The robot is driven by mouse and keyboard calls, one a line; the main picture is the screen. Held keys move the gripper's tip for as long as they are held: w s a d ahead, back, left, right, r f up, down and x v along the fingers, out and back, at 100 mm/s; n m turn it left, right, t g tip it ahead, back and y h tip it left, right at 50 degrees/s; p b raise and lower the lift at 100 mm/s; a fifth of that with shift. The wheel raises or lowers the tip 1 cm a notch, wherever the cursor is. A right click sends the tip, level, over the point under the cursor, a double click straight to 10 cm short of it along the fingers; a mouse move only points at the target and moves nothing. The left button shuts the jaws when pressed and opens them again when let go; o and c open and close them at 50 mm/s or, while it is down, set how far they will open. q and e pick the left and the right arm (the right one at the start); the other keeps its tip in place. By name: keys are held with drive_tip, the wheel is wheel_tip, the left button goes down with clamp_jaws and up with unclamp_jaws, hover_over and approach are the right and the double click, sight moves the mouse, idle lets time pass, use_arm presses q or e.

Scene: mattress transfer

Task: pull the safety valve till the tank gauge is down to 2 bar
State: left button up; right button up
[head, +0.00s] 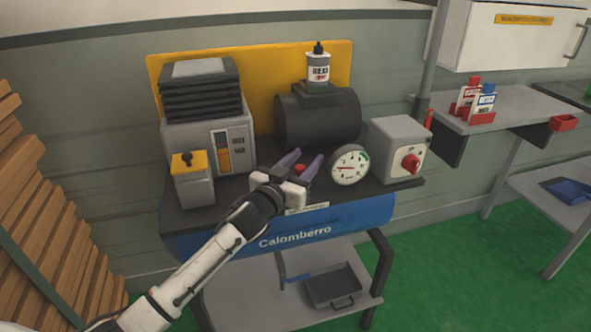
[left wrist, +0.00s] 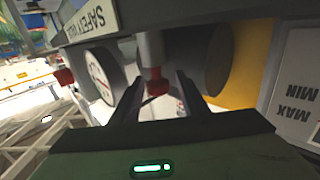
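The safety valve's red knob (head: 299,169) sits at the front of the compressor top. My left gripper (head: 303,159) is open, with one finger on each side of the knob. In the left wrist view the red knob (left wrist: 156,83) shows between the fingertips, with gaps at both sides. The white tank gauge (head: 349,165) stands just right of the gripper. Its needle points left, away from the green zone at upper right; the numbers are too small to read. The blue tank (head: 350,217) lies below. A "SAFETY VALVE" label (left wrist: 97,18) shows in the wrist view. My right gripper is not in view.
A grey box with a red rotary switch (head: 409,163) stands right of the gauge. A black cylinder (head: 318,118) is behind the valve. A grey box with a yellow top (head: 193,187) stands left of the gripper. A side table (head: 520,111) is at the right.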

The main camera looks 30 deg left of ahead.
use_arm(q)
drive_tip(key=s, duration=0.8)
drive_tip(key=shift+s, duration=0.4)
